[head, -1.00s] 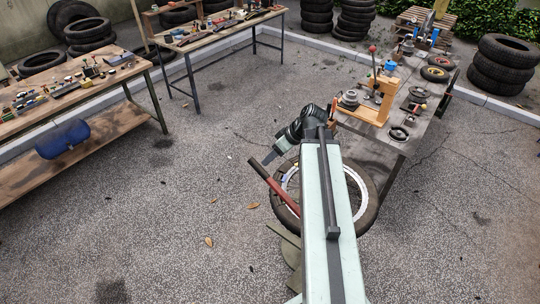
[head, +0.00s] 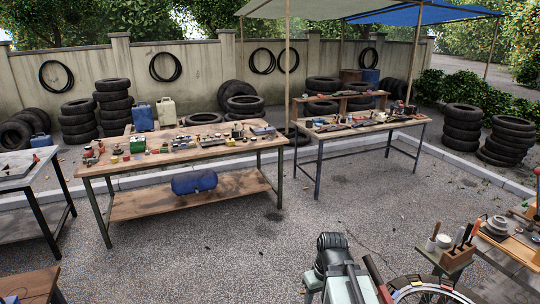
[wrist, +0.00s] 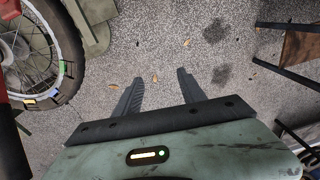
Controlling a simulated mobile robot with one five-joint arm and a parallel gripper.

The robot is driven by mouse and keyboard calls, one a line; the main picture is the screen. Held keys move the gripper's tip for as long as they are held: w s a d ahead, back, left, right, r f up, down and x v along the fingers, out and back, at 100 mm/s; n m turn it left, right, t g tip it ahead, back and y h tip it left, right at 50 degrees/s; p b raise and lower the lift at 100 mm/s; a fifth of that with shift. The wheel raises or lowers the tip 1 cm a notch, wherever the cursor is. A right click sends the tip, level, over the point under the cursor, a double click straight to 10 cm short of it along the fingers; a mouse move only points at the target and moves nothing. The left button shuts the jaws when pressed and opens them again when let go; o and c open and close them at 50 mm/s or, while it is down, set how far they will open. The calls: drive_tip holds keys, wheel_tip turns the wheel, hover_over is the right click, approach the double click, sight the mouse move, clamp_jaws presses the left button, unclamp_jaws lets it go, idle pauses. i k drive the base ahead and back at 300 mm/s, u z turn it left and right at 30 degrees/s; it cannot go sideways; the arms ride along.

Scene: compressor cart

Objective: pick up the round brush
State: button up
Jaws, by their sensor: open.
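I cannot make out the round brush for certain in either view. In the head view my arm shows at the bottom centre, and I cannot make out the fingers.
A wheel (wrist: 38,50) lies left of my gripper in the wrist view. Two long workbenches stand ahead, one bearing many small parts (head: 180,150), the other (head: 365,124) behind it. The paving between is clear.

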sight(438, 224)
drive_tip(key=u, duration=1.4)
drive_tip(key=i, duration=2.55)
drive_tip(key=z, duration=3.7)
